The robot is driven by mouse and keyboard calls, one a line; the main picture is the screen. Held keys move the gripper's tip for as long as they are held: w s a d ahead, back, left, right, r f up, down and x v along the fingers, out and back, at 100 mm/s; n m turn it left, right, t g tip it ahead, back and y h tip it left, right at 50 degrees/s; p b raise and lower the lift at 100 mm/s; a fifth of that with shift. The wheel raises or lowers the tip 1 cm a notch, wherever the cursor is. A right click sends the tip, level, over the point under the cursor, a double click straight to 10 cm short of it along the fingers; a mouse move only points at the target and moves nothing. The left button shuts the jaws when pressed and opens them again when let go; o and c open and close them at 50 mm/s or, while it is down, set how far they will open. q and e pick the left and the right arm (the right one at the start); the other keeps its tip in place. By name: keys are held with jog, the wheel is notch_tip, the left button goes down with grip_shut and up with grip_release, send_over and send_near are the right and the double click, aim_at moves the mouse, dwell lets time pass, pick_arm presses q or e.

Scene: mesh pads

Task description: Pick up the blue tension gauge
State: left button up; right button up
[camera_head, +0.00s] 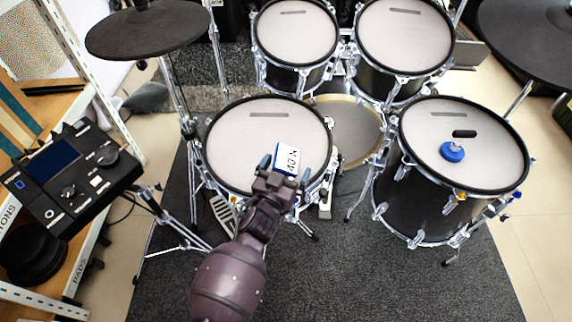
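A round blue object with a raised knob (452,151) lies on the pale head of the right front drum; it looks like the blue tension gauge. A small white block with blue edges and dark printed marks (288,158) sits on the near part of the left front drum pad (240,135). My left gripper (284,170) is over the near rim of that pad, its fingers spread on either side of the block. I see no clear grip on the block. The blue round object is well to the right of my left gripper. My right gripper is out of view.
A small dark oval (464,133) lies on the right front drum pad (485,165). Two more drums stand behind, with cymbal pads (148,28) at the upper left and upper right. A drum module (72,175) stands at left. Dark carpet (380,280) is clear in front.

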pick_arm(q)
jog(key=c, duration=1.4)
jog(key=shift+r, duration=0.15)
jog(key=shift+c, duration=0.7)
